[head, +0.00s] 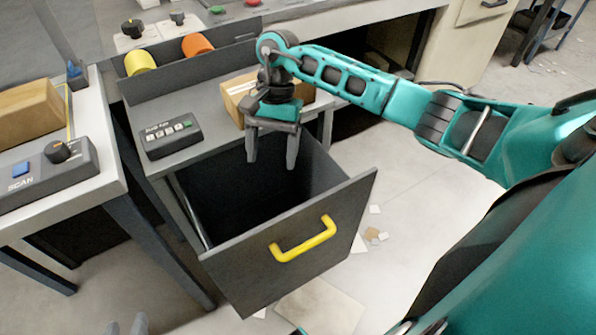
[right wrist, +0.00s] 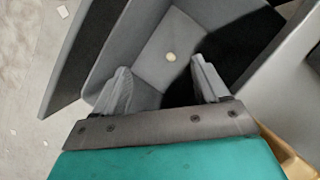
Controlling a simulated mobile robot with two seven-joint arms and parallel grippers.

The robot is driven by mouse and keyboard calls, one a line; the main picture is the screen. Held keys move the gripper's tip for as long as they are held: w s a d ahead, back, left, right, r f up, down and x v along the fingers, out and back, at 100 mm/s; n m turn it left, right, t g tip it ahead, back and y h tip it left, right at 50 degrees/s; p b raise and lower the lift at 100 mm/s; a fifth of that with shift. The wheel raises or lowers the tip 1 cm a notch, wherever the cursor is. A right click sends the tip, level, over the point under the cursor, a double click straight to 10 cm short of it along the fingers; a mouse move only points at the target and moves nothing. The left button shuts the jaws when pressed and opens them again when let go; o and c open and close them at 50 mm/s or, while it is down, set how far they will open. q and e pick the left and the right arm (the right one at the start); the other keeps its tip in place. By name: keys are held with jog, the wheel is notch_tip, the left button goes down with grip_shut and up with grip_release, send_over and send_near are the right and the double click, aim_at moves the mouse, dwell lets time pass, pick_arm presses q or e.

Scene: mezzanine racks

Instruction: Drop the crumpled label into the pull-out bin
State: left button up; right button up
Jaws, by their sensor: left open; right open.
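The pull-out bin (head: 320,205) is a dark grey drawer with a yellow handle (head: 303,238), pulled open below the bench. My right gripper (head: 271,165) is above its opening, fingers pointing down, open and empty. In the right wrist view, the right gripper's fingers (right wrist: 160,80) are spread apart over the bin (right wrist: 130,50). A small cream lump, seemingly the crumpled label (right wrist: 171,57), shows inside the bin beyond the fingertips, apart from both fingers. It cannot be made out in the head view. My left gripper (head: 127,326) just shows at the bottom edge, open.
A box (head: 235,95) and a black button panel (head: 171,137) sit on the bench above the bin. Yellow (head: 139,63) and orange (head: 197,45) rolls stand behind. A scan unit (head: 45,170) is on the left table. Scraps (head: 374,234) lie on the floor.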

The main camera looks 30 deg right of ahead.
jog(key=v, duration=1.3)
jog(key=shift+s+f, duration=0.1)
